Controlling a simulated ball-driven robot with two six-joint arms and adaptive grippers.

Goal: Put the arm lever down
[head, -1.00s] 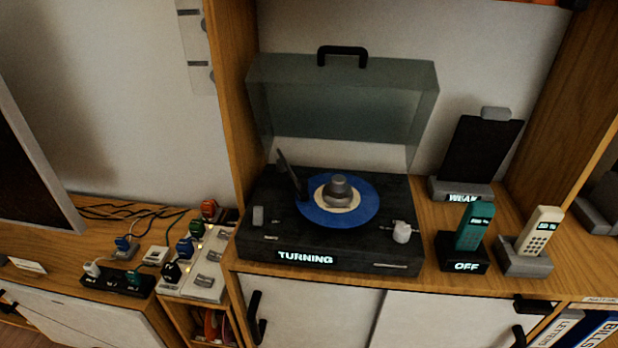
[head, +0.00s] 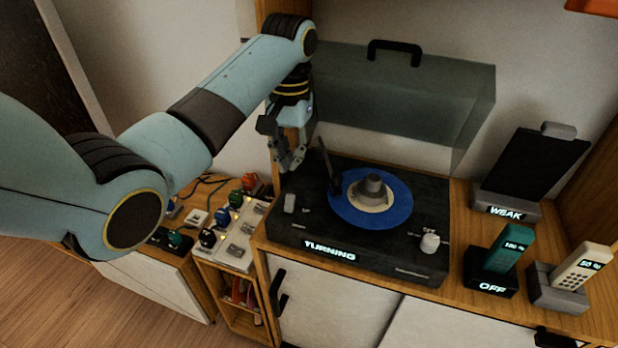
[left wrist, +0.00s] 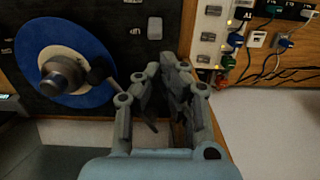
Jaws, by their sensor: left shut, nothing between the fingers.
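The black turntable (head: 390,245) reads "TURNING" on its front. A blue record (head: 399,209) with a grey centre piece lies on it, under a raised clear lid. A small light-grey lever (head: 289,203) is at the deck's left side. In the left wrist view this lever (left wrist: 154,28) has an "UP" label beside it. The dark tonearm (head: 329,165) stands tilted up beside the record. My left gripper (head: 290,165) is shut and empty, above the deck's back left corner, apart from the lever. It also shows in the left wrist view (left wrist: 163,72).
The lid (head: 400,95) stands open behind. A white knob (head: 429,242) is at the deck's right. Phones in docks and a stand reading "WEAK" (head: 505,211) are farther right. A switch panel (head: 240,235) with coloured plugs and cables is left. The cabinet's side post is close to my gripper.

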